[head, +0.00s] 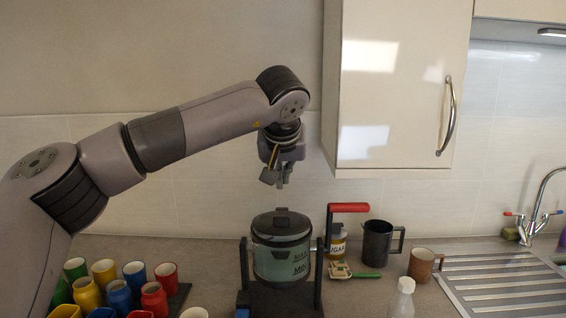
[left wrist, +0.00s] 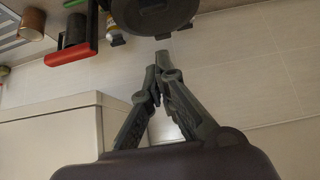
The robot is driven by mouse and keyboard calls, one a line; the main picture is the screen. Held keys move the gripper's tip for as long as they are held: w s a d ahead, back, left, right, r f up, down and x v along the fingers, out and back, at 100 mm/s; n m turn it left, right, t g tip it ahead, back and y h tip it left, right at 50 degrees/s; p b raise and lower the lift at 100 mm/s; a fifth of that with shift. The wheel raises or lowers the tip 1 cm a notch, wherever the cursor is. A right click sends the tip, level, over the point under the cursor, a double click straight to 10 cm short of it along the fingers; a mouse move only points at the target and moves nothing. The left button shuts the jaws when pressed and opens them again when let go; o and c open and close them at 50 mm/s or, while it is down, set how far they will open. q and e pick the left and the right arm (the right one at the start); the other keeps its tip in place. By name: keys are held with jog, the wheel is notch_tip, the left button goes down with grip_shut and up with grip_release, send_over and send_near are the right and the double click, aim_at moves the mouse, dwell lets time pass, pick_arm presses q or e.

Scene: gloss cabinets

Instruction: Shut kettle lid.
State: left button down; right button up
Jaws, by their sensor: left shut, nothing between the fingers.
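The kettle (head: 284,262) stands on the counter, with a clear greenish body carrying MAX and MIN marks. Its dark round lid (head: 282,224) covers the top and looks level with the rim; I cannot make out a gap. The lid's dark underside or top also shows at the upper edge of the left wrist view (left wrist: 155,14), partly cut off. My left gripper (head: 280,184) points down above the lid, apart from it. Its fingers (left wrist: 160,60) are together and empty. My right gripper is not in view.
A red handle (head: 349,207) sticks out right of the kettle. A sugar jar (head: 337,243), dark mug (head: 378,243), brown cup (head: 421,265) and white bottle (head: 402,299) stand to the right. Several coloured cups (head: 104,272) stand at left. A wall cabinet (head: 398,85) hangs right of my arm.

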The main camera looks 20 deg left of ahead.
aim_at(282, 228)
pick_arm(q)
jog(key=p+x, duration=0.1)
jog(key=x, duration=0.2)
jog(key=shift+w+a+f, duration=0.1)
jog(key=shift+a+f, duration=0.1)
jog(key=shift+a, duration=0.05)
notch_tip(282, 228, down, 4)
jog(key=shift+w+r+p, duration=0.15)
jog(key=shift+r+p, duration=0.05)
jog(key=shift+p, duration=0.25)
jog(key=shift+d+f, duration=0.1)
jog(key=shift+f, duration=0.4)
jog(key=shift+s+f+b, duration=0.35)
jog(key=shift+f+b, duration=0.25)
jog(key=shift+f, duration=0.2)
jog(key=shift+s+d+f, duration=0.1)
jog(key=shift+s+f, duration=0.05)
jog(key=shift+s+r, duration=0.15)
jog(key=shift+r, duration=0.05)
